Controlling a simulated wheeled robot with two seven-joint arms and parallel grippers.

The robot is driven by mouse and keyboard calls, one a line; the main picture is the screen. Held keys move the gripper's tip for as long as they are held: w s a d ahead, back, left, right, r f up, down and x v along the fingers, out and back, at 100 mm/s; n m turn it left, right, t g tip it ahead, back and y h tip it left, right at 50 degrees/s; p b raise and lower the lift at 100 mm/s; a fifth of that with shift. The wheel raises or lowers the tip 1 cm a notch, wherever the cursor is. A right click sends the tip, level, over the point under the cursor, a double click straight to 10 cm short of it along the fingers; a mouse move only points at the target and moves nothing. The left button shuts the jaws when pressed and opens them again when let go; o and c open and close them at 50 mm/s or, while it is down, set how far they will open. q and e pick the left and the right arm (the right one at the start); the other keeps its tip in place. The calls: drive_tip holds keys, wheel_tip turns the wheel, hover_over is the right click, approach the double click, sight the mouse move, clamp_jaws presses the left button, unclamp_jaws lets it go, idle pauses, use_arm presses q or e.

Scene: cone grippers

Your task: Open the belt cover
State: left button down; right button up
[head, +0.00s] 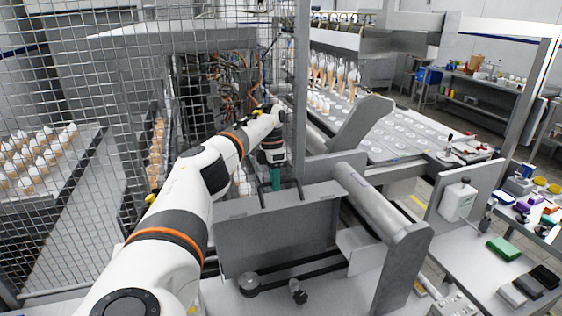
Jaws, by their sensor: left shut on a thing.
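The belt cover appears to be the grey metal panel (275,238) in the lower middle of the head view. A dark bar handle (297,186) stands at its top edge. My left arm reaches in from the lower left, and its gripper (275,182) points down at the handle. The gripper is shut on the handle, as far as I can see; its fingertips, which show green, are small and partly hidden. The cover seems to stand tilted in front of the belt frame. My right gripper is not in view.
Wire mesh fencing (60,110) and a metal post (299,80) stand near my arm. A grey roller (380,205) lies right of the cover. The conveyor (400,150) runs behind.

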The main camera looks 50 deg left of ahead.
use_arm(q)
drive_tip(key=shift+s+a+f, duration=0.1)
drive_tip(key=shift+s+f, duration=0.05)
drive_tip(key=shift+f, duration=0.2)
drive_tip(key=c, duration=1.7)
unclamp_jaws()
drive_tip(key=shift+c, duration=0.2)
drive_tip(key=shift+o, duration=1.4)
drive_tip(key=shift+a+f, duration=0.1)
drive_tip(key=shift+a, duration=0.05)
drive_tip(key=shift+w+a+f, duration=0.1)
drive_tip(key=shift+w+a, duration=0.1)
drive_tip(key=shift+w, duration=0.1)
drive_tip(key=shift+d+r, duration=0.15)
drive_tip(key=shift+r, duration=0.2)
wheel_tip(320, 180, up, 9)
drive_tip(key=b, duration=0.2)
drive_tip(key=shift+r, duration=0.2)
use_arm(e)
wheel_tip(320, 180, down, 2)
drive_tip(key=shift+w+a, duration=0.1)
use_arm(q)
drive_tip(key=shift+a, duration=0.2)
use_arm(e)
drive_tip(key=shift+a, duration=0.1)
